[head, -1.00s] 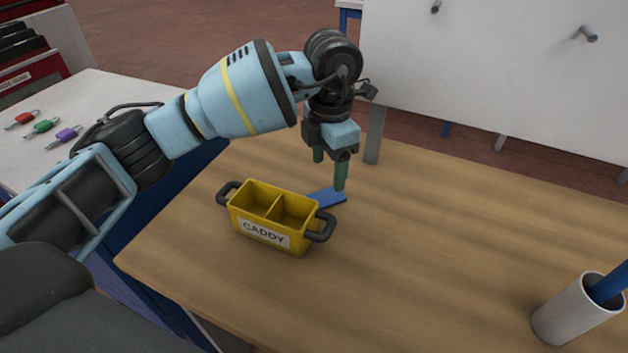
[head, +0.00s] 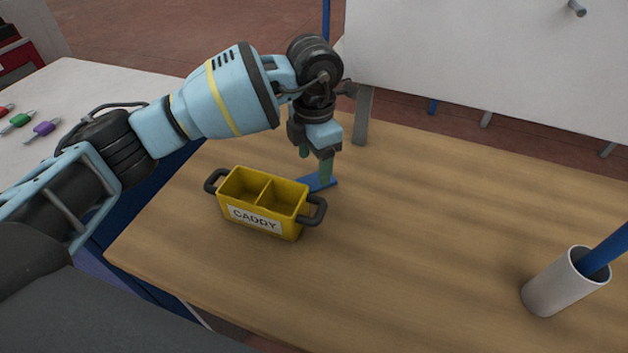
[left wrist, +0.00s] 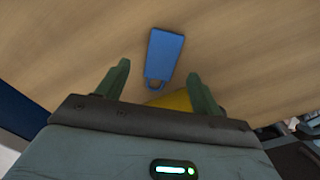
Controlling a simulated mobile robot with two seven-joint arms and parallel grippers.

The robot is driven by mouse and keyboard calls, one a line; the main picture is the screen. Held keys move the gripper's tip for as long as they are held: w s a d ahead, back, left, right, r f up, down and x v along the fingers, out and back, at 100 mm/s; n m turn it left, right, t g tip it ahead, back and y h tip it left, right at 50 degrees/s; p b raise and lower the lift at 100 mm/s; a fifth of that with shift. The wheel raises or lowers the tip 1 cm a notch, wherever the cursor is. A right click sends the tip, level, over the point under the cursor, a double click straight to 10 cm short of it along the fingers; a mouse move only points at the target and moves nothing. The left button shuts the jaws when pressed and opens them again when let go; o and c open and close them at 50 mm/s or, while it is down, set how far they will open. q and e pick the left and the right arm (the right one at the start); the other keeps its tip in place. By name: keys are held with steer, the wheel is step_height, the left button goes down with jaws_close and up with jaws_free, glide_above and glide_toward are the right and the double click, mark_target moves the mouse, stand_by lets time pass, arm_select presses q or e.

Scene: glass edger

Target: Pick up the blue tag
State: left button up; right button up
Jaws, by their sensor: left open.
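The blue tag (head: 318,182) lies flat on the wooden table just behind the yellow caddy (head: 262,203). In the left wrist view the tag (left wrist: 164,55) is whole, with a hole in its narrow end, which points toward my gripper. My left gripper (head: 314,170) points down over the tag, with green fingers that partly cover it in the head view. The fingers are open and empty; in the left wrist view the tag's holed end shows between and beyond the fingertips (left wrist: 158,80). I cannot tell the exact height above it. My right gripper is not in view.
The caddy has two empty-looking compartments and dark side handles, close to the left gripper. The table's middle is clear.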

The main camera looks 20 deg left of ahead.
mark_target(314, 181)
arm_select(q)
steer(key=shift+s+f, duration=0.1)
steer(key=shift+f, duration=1.75)
steer(key=shift+f, duration=0.1)
steer(key=c, duration=1.1)
steer(key=shift+c, duration=0.2)
step_height(314, 181, up, 10)
